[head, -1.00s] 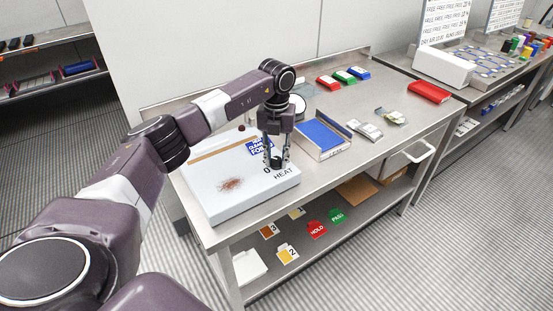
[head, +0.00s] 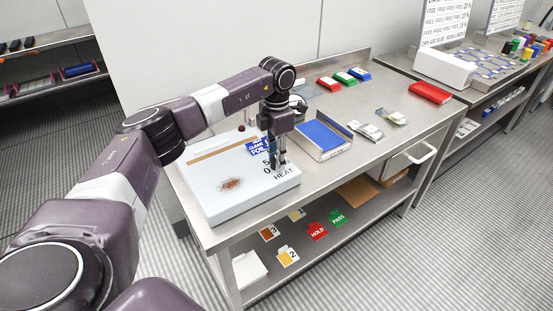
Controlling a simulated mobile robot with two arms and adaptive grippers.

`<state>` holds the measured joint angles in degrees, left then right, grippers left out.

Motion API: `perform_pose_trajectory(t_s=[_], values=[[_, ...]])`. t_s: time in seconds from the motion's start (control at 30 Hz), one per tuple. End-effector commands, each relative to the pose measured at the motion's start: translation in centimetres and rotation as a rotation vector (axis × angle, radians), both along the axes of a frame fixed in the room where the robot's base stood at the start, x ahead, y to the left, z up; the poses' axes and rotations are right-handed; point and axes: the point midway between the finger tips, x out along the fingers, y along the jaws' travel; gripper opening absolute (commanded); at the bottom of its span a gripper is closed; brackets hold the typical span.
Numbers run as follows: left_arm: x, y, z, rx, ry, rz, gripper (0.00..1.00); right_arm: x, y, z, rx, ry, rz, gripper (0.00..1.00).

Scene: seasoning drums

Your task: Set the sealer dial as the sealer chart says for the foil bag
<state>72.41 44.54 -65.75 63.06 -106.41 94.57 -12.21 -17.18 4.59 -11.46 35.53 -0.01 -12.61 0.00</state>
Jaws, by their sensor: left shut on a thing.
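The white sealer (head: 215,200) lies on the near left of the steel table. It has a brown strip, a rust-coloured smear and the word HEAT at its right front. A blue label (head: 258,146) with white text, including FOIL, is on its back right part, partly behind my gripper; its settings are too small to read. My left gripper (head: 279,164) points down over the dial spot above HEAT, shut on the dial, which its fingers mostly hide. The digits 5 and 0 show left of the fingers. Silver packets (head: 366,131) lie further right on the table. My right gripper is out of view.
A blue-lined tray (head: 322,137) stands just right of the sealer. Red, green and blue packs (head: 345,78) lie at the back, and a red pack (head: 430,93) at the right. The lower shelf holds HOLD (head: 317,231) and PASS (head: 337,217) tags and number cards.

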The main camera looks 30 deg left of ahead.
Motion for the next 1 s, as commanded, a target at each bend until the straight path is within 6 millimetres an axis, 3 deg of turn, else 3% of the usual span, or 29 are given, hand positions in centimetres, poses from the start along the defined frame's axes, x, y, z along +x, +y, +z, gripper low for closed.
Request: perform_pose_trajectory(t_s=[0.4,0.97,1.0], values=[[0.06,0.08,0.08,0.000,-0.002,-0.188,0.00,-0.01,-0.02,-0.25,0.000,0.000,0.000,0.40],[0.08,0.08,0.11,0.001,-0.003,-0.213,0.00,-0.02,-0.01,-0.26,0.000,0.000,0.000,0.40],[0.09,0.08,0.11,0.001,-0.003,-0.213,0.28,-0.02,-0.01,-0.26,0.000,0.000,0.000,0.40]])
